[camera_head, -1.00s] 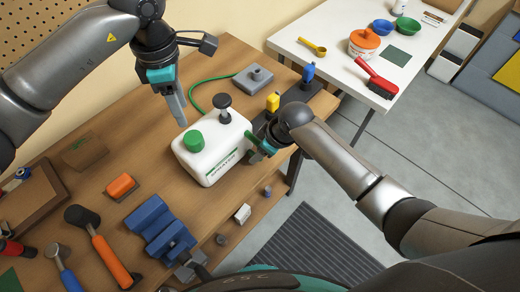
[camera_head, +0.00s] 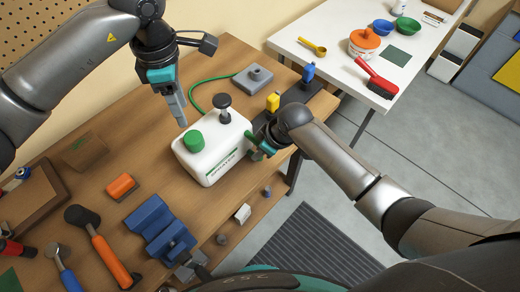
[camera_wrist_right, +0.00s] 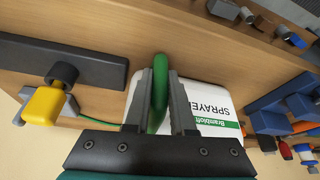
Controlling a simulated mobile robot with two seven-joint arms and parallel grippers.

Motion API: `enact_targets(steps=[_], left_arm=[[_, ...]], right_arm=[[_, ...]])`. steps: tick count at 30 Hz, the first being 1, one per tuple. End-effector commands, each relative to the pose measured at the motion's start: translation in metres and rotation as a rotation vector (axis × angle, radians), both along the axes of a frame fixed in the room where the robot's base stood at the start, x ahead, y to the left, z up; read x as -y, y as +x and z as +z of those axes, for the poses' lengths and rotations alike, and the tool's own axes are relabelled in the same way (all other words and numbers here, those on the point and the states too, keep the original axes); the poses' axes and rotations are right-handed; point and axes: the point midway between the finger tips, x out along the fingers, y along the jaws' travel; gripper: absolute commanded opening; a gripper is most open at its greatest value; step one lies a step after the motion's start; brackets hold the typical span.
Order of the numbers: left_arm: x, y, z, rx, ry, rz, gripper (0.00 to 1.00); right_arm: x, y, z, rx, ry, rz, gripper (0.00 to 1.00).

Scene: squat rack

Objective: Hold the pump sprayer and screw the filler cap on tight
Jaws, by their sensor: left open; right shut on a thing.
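The pump sprayer is a white tank (camera_head: 212,160) standing upright on the wooden workbench. Its green filler cap (camera_head: 194,141) sits over the opening at the tank's left end; I cannot tell how tight it is. A black pump knob (camera_head: 223,103) rises at the far end. My right gripper (camera_wrist_right: 161,100) is shut on the green side handle (camera_wrist_right: 158,85), at the tank's right side in the head view. My left gripper (camera_head: 180,118) is open, pointing down, above and just behind the cap, apart from it.
A green hose (camera_head: 190,97) curves behind the tank near a grey block (camera_head: 253,77). A blue vise (camera_head: 160,228), orange block (camera_head: 121,186) and orange-handled hammer (camera_head: 110,255) lie left and in front. A yellow-topped piece (camera_head: 272,102) stands on a dark rail to the right.

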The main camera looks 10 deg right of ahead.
Motion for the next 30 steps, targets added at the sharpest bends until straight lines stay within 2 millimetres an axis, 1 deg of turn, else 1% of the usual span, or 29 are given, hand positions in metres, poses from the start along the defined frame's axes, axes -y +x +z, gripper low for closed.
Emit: enact_targets(steps=[29, 30], left_arm=[[0.0, 0.0, 0.0, 0.0, 0.0, 0.0, 0.5], [0.0, 0.0, 0.0, 0.0, 0.0, 0.0, 0.5]], right_arm=[[0.0004, -0.0003, -0.0003, -0.001, -0.002, 0.0, 0.0], [0.0004, -0.0003, -0.0003, -0.001, -0.002, 0.0, 0.19]])
